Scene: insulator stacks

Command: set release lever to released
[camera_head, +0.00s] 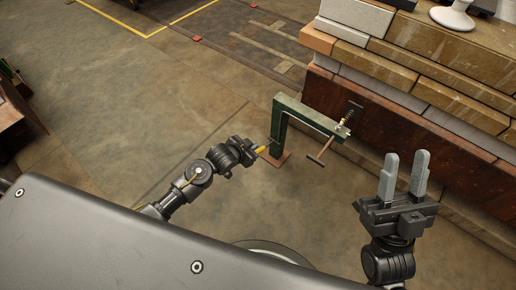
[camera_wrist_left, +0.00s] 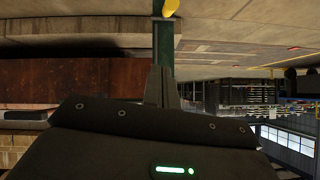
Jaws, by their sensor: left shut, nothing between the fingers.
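A green post with a bent top arm (camera_head: 281,125) stands on a reddish base plate. A small lever with a yellow grip (camera_head: 261,149), which looks like the release lever, sticks out from the post's left side. Its yellow end also shows at the top of the left wrist view (camera_wrist_left: 171,8), in front of the green post (camera_wrist_left: 163,45). My left gripper (camera_head: 251,151) is shut and empty, close beside the yellow grip; whether they touch I cannot tell. My right gripper (camera_head: 406,160) is open and empty, well right of the post.
A brown T-shaped handle (camera_head: 321,152) and a small yellow-and-dark fitting (camera_head: 343,127) hang at the right end of the green arm. A wall of stacked stone slabs (camera_head: 440,60) rises behind at right. The concrete floor (camera_head: 150,95) left of the post is clear.

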